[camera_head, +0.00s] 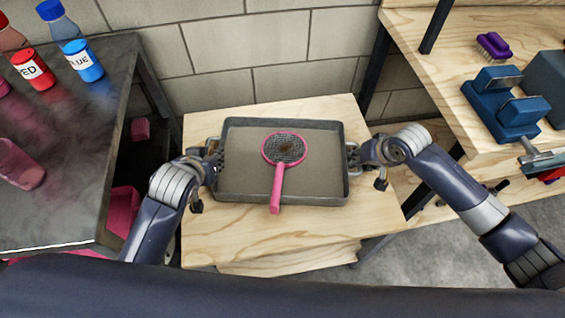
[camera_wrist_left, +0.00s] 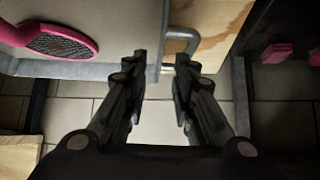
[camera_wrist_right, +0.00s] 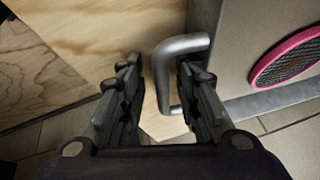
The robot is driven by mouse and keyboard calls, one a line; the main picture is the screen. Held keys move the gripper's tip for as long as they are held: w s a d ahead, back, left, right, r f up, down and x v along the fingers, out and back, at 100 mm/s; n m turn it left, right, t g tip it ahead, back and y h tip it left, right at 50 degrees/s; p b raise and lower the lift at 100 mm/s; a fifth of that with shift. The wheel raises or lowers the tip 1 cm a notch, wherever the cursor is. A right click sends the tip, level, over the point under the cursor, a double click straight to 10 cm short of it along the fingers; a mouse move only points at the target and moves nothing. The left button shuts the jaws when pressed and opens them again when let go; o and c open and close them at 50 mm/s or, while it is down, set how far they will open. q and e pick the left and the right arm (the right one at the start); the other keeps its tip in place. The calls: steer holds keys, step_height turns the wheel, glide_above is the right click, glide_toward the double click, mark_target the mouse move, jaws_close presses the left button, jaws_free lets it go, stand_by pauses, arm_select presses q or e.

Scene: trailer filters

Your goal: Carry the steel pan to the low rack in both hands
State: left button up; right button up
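The steel pan (camera_head: 235,190) is a shallow grey rectangular tray, seen over a low wooden top (camera_head: 300,235); I cannot tell whether it touches the wood. A pink-handled mesh strainer (camera_head: 277,195) lies inside it. My left gripper (camera_head: 213,160) is at the pan's left handle; in the left wrist view its fingers are apart near the handle (camera_wrist_left: 182,34). My right gripper (camera_head: 360,155) is at the right handle; in the right wrist view the handle bar (camera_wrist_right: 160,75) stands between its parted fingers. Neither gripper is visibly clamped.
A dark table (camera_head: 60,180) with red and blue bottles (camera_head: 83,60) stands at the left. A wooden bench (camera_head: 450,90) at the right holds a purple brush (camera_head: 493,45) and a blue tool (camera_head: 505,105). A block wall (camera_head: 280,40) closes the back. Grey floor (camera_head: 430,255) shows at front right.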

steer(key=shift+r, duration=0.1)
arm_select(q)
steer(key=v, duration=0.3)
steer(key=shift+s, duration=0.15)
arm_select(e)
steer(key=v, duration=1.2)
arm_select(q)
steer(key=shift+r, duration=0.15)
